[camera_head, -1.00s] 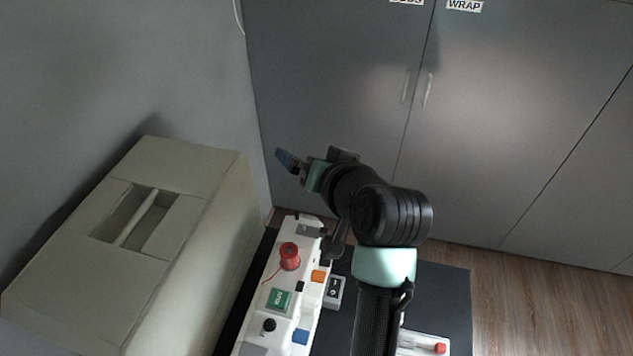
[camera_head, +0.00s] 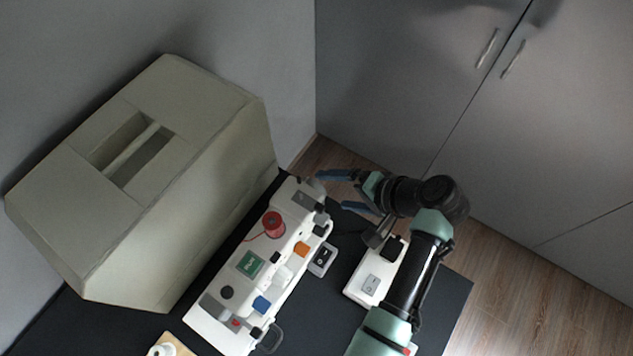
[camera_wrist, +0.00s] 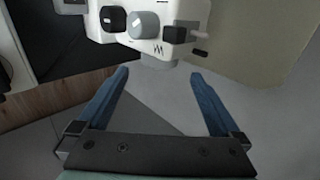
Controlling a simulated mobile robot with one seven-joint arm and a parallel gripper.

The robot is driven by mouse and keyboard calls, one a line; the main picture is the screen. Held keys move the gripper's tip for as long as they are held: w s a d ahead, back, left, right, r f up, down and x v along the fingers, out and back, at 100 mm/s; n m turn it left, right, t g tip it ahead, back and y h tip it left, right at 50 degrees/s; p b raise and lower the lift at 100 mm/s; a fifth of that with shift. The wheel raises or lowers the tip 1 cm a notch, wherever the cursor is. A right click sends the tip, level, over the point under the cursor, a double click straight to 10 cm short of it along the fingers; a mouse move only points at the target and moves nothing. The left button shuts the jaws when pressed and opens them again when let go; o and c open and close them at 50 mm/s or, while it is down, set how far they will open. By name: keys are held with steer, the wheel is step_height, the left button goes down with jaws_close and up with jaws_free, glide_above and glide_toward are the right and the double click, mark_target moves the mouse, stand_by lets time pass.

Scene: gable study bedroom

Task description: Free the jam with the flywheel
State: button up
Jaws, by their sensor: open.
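The white sewing machine (camera_head: 212,312) lies lengthwise on the dark table, with a red spool (camera_head: 273,224), a green label and coloured blocks on top. My gripper (camera_head: 330,190) is at its far end, its two blue fingers spread and empty. In the wrist view the open gripper (camera_wrist: 160,73) faces the machine's end (camera_wrist: 125,38), which carries dark knobs, a grey round dial (camera_wrist: 143,25) and a pale grey cylinder (camera_wrist: 158,62) at its edge. Which of these is the flywheel I cannot tell. No jam is discernible.
A large beige case (camera_head: 215,200) with a recessed handle stands left of the machine. A white box (camera_head: 362,291) lies on the table (camera_head: 457,292) beneath my arm, and a small switch unit (camera_head: 321,260) sits beside the machine. Grey cupboards (camera_head: 420,90) stand behind.

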mark_target(323, 189)
steer(key=x, duration=0.8)
steer(key=shift+f, duration=0.1)
steer(key=c, duration=1.2)
steer(key=shift+c, duration=0.2)
